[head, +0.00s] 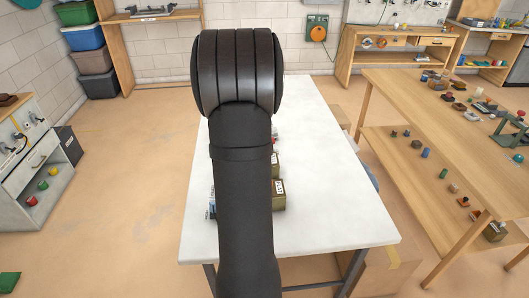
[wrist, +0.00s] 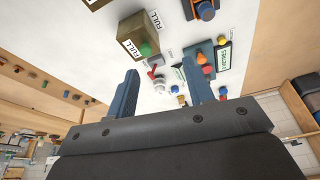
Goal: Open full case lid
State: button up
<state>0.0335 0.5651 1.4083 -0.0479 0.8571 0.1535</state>
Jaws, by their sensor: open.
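The full case is an olive-brown box (wrist: 143,30) with white FULL labels, upright on the white table in the wrist view; a green knob-like piece (wrist: 146,49) shows at its near face. Its lid looks shut. My gripper (wrist: 160,67) is open and empty, its two blue-grey fingers apart and pointing toward the table, short of the case. In the head view my arm hides the gripper and much of the table; two olive boxes, one farther (head: 276,164) and one nearer (head: 279,196), show at its right edge. I cannot tell which is which.
A teal box (wrist: 197,56) with a labelled plate and orange parts stands to the right in the wrist view, with small coloured pieces around it. The white table (head: 325,200) is clear on its right side. A wooden bench (head: 440,95) with many small items stands further right.

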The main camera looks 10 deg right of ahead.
jog(key=w+d+r+n, duration=0.1)
jog(key=d+r+n, duration=0.1)
jog(key=d, duration=0.4)
jog(key=shift+t+y, duration=0.3)
jog(key=shift+t, duration=0.2)
jog(key=x, duration=1.7)
jog(key=shift+f, duration=0.4)
